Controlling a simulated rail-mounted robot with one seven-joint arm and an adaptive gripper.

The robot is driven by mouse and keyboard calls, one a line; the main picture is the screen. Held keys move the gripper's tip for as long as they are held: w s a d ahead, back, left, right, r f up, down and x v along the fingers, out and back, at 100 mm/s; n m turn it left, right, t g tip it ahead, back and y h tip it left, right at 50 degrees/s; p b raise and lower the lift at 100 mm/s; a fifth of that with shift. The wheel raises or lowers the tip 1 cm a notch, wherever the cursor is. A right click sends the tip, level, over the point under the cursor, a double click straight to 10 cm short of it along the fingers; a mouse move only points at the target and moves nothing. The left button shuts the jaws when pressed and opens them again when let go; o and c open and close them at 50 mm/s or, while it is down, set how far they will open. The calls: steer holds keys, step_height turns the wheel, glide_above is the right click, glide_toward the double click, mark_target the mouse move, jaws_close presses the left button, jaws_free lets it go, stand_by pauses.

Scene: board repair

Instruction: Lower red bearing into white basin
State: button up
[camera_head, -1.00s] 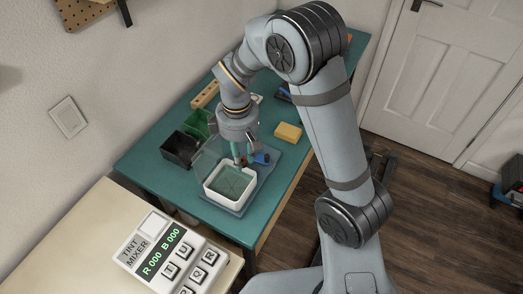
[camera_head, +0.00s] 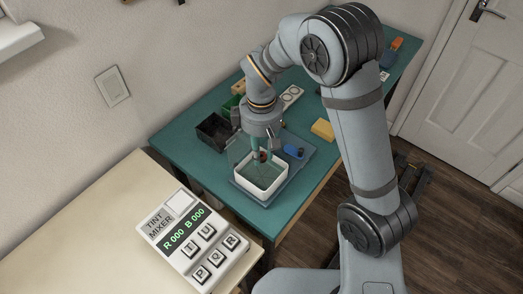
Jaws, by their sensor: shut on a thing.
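The white basin (camera_head: 263,193) stands on a blue-grey mat (camera_head: 301,165) on the green table, with greenish liquid or a greenish floor inside and a clear panel at its back left. My gripper (camera_head: 263,157) points down over the back part of the basin. It is shut on a small dark-red thing, apparently the red bearing (camera_head: 263,156), between its fingertips. The fingers hide much of the bearing. I cannot tell whether it touches the liquid.
A blue piece (camera_head: 293,151) lies on the mat right of the basin. A black bin (camera_head: 213,133) and a green bin (camera_head: 232,103) stand behind left. A yellow block (camera_head: 323,129) lies to the right. The tint mixer (camera_head: 194,240) sits on the pale table in front.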

mark_target(261, 156)
steer(key=shift+f, duration=0.1)
steer(key=shift+f+b, duration=2.2)
steer(key=shift+f, duration=0.25)
steer(key=shift+f+b, duration=1.1)
steer(key=shift+f, duration=0.1)
steer(key=o, duration=1.1)
steer(key=shift+o, duration=0.4)
steer(key=shift+r, duration=0.1)
step_height(261, 156, up, 12)
